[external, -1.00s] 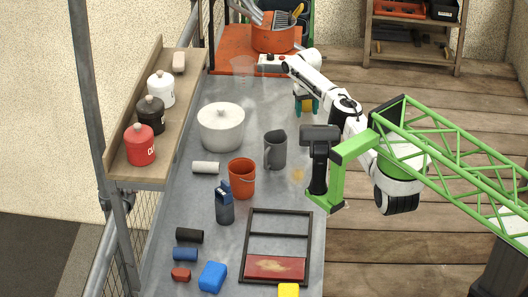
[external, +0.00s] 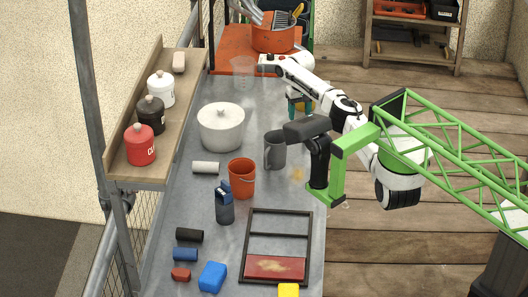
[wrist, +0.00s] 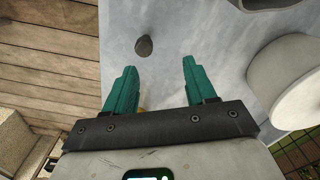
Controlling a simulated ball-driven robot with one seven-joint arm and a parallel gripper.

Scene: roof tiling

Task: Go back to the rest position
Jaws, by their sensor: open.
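My gripper (external: 299,104) hangs over the far right part of the grey table (external: 190,215), near its right edge. Its teal fingers stand apart with nothing gripped between them; they also show in the wrist view (wrist: 157,68). A yellow bit shows behind the fingers in the external view, and I cannot tell what it is.
A grey pitcher (external: 275,150) and a white lidded pot (external: 221,127) stand nearer the external camera than my gripper. An orange toolbox surface (external: 228,60) is behind.

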